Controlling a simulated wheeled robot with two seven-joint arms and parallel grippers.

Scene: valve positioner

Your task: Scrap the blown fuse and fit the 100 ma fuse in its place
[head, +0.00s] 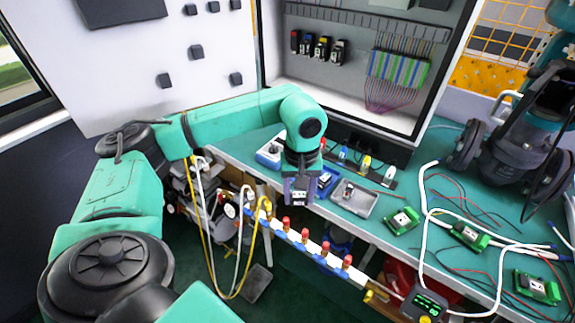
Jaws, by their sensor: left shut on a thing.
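My left gripper (299,190) hangs pointing down over the front edge of the teal bench, in front of a blue tray (326,183). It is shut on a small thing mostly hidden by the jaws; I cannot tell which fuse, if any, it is. A grey open tray (356,201) to its right holds a small item. Green boards with white-topped parts lie on the bench: one near the tray (402,221), one in the middle (468,235), one at the far right (537,287). No fuse can be made out clearly. My right gripper is not in view.
An open cabinet (385,115) with wired terminals (398,70) stands behind. White cable (426,205) and thin wires cross the right side. A pipe manifold (303,242) with red fittings runs below the front edge.

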